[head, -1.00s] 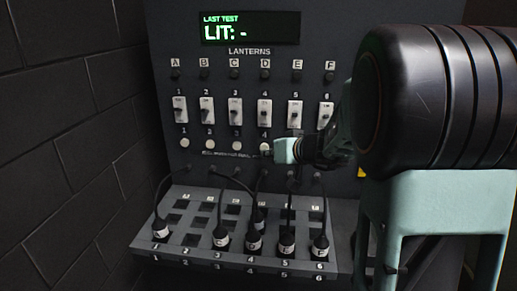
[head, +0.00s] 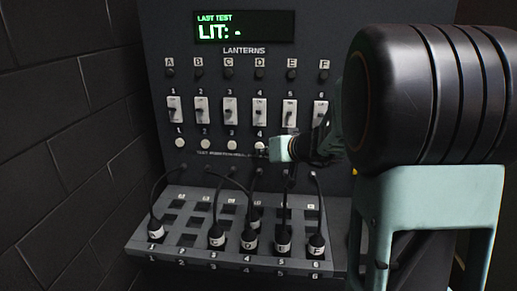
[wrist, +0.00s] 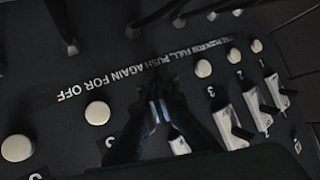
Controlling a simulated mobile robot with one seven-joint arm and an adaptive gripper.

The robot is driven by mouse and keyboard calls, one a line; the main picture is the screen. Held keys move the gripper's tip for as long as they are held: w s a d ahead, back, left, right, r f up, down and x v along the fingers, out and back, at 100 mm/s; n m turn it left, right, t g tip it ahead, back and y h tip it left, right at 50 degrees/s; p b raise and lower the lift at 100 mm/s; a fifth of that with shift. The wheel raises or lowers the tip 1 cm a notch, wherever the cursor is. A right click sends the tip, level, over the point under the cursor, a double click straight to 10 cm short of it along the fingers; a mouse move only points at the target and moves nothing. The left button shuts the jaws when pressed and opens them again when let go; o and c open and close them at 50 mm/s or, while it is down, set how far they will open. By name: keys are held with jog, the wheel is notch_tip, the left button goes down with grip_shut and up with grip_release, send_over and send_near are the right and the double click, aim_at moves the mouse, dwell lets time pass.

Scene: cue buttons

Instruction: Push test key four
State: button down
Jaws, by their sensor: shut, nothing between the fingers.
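Test key four (head: 260,147) is a round white button in the row under the white switches, below the label 4. My gripper (head: 272,149) is shut and empty, its tip just right of key four in the head view. In the wrist view my gripper's fingertips (wrist: 156,92) lie between key three (wrist: 204,68) and key five (wrist: 97,112) and cover the place of key four. I cannot tell whether they touch it. The display (head: 244,27) reads "LAST TEST LIT: -".
Key one (head: 179,143), key two (head: 205,144) and key three are left of my gripper. White switches (head: 201,110) stand above the keys. A sloped socket board (head: 190,253) with several black plugs and cables is below. A dark brick wall (head: 70,130) is at left.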

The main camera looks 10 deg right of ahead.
jog(key=shift+w+b, duration=0.2)
jog(key=shift+b, duration=0.1)
jog(key=shift+w+d+f, duration=0.1)
jog(key=shift+w, duration=0.15)
dwell(0.4)
jog(key=shift+s+b, duration=0.45)
jog(key=shift+b, duration=0.55)
jog(key=s+a+b, duration=0.2)
jog(key=s+b, duration=0.1)
jog(key=s, duration=0.2)
jog(key=shift+s+b, duration=0.3)
jog(key=shift+s, duration=0.05)
